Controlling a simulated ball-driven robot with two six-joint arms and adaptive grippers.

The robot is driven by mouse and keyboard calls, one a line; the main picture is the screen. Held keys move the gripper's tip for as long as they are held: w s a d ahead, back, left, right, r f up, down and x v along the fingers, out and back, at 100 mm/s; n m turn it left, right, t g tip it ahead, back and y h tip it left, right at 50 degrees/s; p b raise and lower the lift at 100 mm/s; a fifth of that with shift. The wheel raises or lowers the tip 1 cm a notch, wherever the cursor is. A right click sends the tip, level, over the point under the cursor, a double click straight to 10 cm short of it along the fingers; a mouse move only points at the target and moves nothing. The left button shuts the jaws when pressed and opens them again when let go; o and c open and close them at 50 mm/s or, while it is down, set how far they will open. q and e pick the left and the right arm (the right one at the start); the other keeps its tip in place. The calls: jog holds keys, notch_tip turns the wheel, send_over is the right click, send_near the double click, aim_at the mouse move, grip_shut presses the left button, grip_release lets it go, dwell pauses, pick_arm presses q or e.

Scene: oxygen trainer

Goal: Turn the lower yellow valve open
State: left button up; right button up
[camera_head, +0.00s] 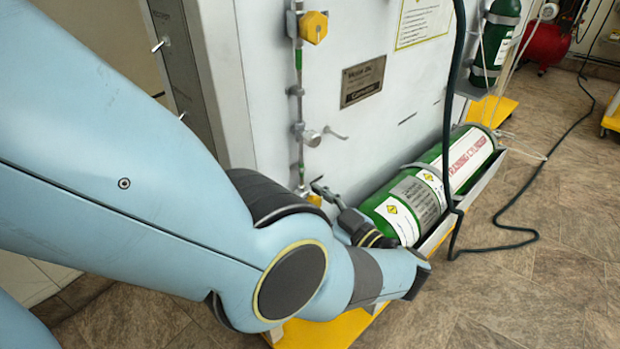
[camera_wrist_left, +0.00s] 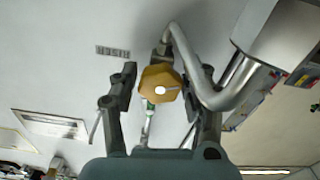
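The lower yellow valve (camera_wrist_left: 158,84) is a hexagonal knob with a pale centre spot in the left wrist view. In the head view only part of the lower yellow valve (camera_head: 314,200) shows, low on the panel beside my gripper. My left gripper (camera_wrist_left: 165,80) is open, one finger on each side of the knob, with a visible gap on both sides. In the head view the left gripper (camera_head: 330,192) is at the knob, partly hidden by my arm. My right gripper is in neither view.
An upper yellow valve (camera_head: 314,27) sits higher on the same pipe. A green training cylinder (camera_head: 440,185) lies in a cradle right of my wrist. A bent metal pipe (camera_wrist_left: 205,85) passes close to the right finger. A black hose (camera_head: 451,120) hangs in front of the panel.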

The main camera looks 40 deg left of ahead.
pick_arm(q)
jog(key=shift+o, duration=0.8)
